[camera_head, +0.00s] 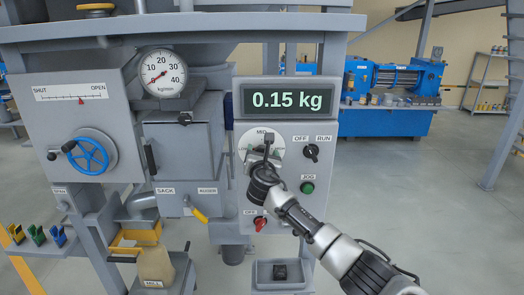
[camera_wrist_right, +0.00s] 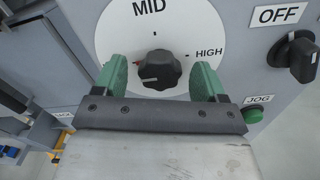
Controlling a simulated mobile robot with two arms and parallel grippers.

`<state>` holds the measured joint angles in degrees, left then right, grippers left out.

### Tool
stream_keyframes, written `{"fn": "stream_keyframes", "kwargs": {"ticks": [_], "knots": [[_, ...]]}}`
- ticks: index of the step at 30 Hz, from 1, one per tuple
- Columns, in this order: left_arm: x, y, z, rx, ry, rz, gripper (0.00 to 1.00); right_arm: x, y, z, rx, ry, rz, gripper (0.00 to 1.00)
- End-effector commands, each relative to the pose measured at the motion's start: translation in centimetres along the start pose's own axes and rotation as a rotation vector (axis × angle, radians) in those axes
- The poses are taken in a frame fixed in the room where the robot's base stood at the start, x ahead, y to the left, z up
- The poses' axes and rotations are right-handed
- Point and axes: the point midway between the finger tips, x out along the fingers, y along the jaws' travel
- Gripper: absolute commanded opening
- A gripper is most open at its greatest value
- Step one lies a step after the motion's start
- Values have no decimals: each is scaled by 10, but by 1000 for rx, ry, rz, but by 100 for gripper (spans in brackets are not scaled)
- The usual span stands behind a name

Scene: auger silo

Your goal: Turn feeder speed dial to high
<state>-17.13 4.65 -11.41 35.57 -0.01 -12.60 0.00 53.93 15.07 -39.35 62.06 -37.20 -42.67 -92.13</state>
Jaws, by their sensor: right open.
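The feeder speed dial shows in the right wrist view as a black fluted knob (camera_wrist_right: 158,69) on a white round plate (camera_wrist_right: 187,17) marked MID at the top and HIGH at the right. A small red mark on the knob is at its left side. My right gripper (camera_wrist_right: 161,72) is open, its two green fingers standing on either side of the knob with gaps. In the head view my right gripper (camera_head: 263,150) is in front of the white dial plate (camera_head: 247,144) and hides the knob. My left gripper is not in view.
Right of the dial are the OFF/RUN switch (camera_head: 311,151) and green JOG button (camera_head: 307,187); a red switch (camera_head: 260,223) is below. The display (camera_head: 291,99) above reads 0.15 kg.

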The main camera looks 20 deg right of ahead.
Motion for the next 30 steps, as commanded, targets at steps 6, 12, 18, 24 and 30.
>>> {"fn": "stream_keyframes", "kwargs": {"ticks": [6,12,18,24,30], "knots": [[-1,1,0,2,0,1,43,13,0,0,0,1,0,72],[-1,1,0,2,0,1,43,15,0,0,1,1,0,72],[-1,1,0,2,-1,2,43,15,0,0,1,1,1,62],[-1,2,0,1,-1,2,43,15,0,0,0,1,0,32],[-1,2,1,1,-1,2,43,15,0,-1,5,1,1,22]]}}
